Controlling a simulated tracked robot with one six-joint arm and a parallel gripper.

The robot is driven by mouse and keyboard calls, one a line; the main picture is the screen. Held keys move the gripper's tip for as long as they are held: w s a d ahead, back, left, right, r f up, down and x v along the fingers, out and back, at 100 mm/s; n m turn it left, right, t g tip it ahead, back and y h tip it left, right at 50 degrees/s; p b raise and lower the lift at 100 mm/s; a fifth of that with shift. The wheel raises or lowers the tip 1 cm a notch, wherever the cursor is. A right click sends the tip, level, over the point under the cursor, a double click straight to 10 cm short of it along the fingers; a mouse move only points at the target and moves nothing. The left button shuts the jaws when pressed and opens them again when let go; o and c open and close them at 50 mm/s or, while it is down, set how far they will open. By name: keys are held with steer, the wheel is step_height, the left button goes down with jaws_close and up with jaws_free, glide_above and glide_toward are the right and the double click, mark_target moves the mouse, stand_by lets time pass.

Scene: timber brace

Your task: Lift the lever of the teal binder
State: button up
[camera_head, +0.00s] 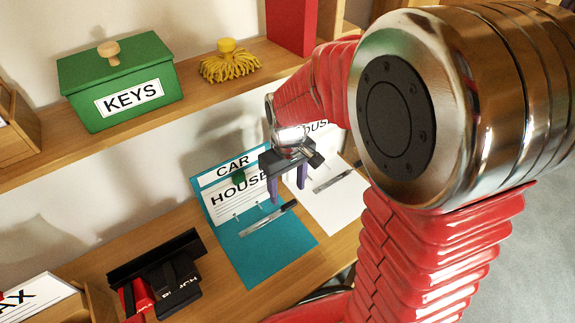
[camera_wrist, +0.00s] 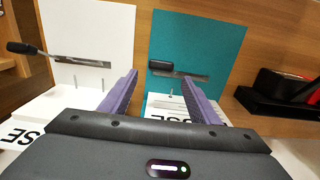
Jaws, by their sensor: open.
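The teal binder (camera_head: 270,257) lies open on the lower shelf, with a white sheet marked HOUSE (camera_head: 243,205) inside it. Its metal strip and rings show in both views. The black-handled lever (camera_wrist: 172,68) of the teal binder looks folded down along the strip. My gripper (camera_head: 287,193) is open and empty, fingers pointing down near the teal binder's right edge. In the wrist view my two purple fingertips (camera_wrist: 160,80) are apart, at the gap between the binders and over the teal one. I see no contact with the lever.
A white binder (camera_wrist: 95,28) lies open beside the teal one, its lever (camera_wrist: 22,48) sticking up and outward. A black holder (camera_head: 160,275) with dark and red items stands to the left. A green KEYS box (camera_head: 120,80) and yellow brush (camera_head: 229,62) are on the upper shelf.

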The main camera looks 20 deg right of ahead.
step_height(320, 180, up, 9)
stand_by(0.3)
steer(key=shift+w, duration=0.15)
stand_by(0.5)
steer(key=s+d+r+m+t, duration=0.1)
steer(key=s+r+m+t, duration=0.2)
steer(key=s, duration=1)
step_height(320, 180, up, 5)
steer(key=t, duration=0.2)
steer(key=shift+s+m+t, duration=0.3)
